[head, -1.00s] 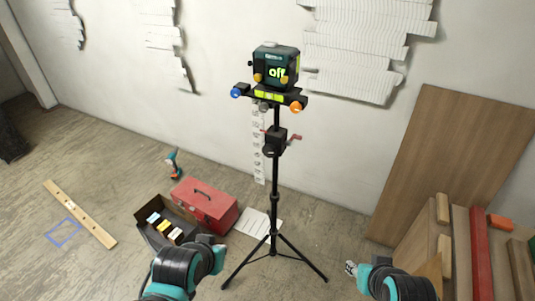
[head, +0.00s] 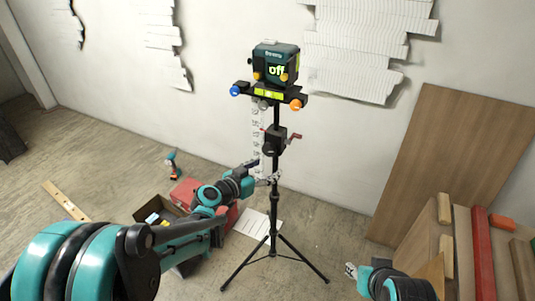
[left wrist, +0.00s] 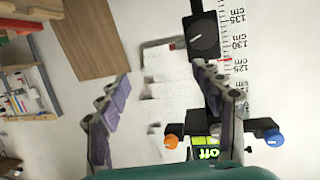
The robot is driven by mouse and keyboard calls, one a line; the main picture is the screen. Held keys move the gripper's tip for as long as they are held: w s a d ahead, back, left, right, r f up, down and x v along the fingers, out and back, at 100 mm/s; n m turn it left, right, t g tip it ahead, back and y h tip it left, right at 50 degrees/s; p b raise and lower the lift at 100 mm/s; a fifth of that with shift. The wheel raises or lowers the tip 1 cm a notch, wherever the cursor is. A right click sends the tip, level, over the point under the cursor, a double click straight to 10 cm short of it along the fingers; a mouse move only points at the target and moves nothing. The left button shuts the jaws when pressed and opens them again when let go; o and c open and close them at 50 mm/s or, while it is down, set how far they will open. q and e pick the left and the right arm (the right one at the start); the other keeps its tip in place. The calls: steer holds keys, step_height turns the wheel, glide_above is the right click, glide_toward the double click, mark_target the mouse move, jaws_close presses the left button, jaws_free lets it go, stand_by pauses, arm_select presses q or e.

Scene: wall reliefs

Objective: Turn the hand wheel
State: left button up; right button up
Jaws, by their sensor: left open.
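A tripod (head: 274,215) carries a black block (head: 276,138) partway up its pole, with a red crank handle (head: 294,137) on its right. A dark round knob (head: 269,152) sits low on the block's front; I cannot tell which part is the hand wheel. The block also shows at the top of the left wrist view (left wrist: 203,38), with a round dial-like face. My left gripper (head: 264,171) is open, just below and left of the block, with nothing visible between its fingers (left wrist: 162,82). My right gripper (head: 350,269) is low at right; its jaws are unclear.
A laser device (head: 276,66) reading "off" tops the tripod, above blue and orange knobs. A red toolbox (head: 184,191), partly hidden by my left arm, and a drill (head: 173,162) are on the floor at left. A wooden panel (head: 450,160) leans at right.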

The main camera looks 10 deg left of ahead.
mark_target(268, 152)
arm_select(q)
steer(key=w+a+f+t, duration=0.4)
steer(key=w+f, duration=0.1)
steer(key=w, duration=0.3)
steer(key=b+x, duration=0.1)
steer(key=x, duration=0.2)
steer(key=b+x, duration=0.1)
steer(key=x, duration=0.3)
steer(key=shift+w+f+b, duration=0.1)
steer(key=shift+f+b, duration=0.15)
steer(key=shift+b, duration=0.05)
steer(key=c, duration=1.1)
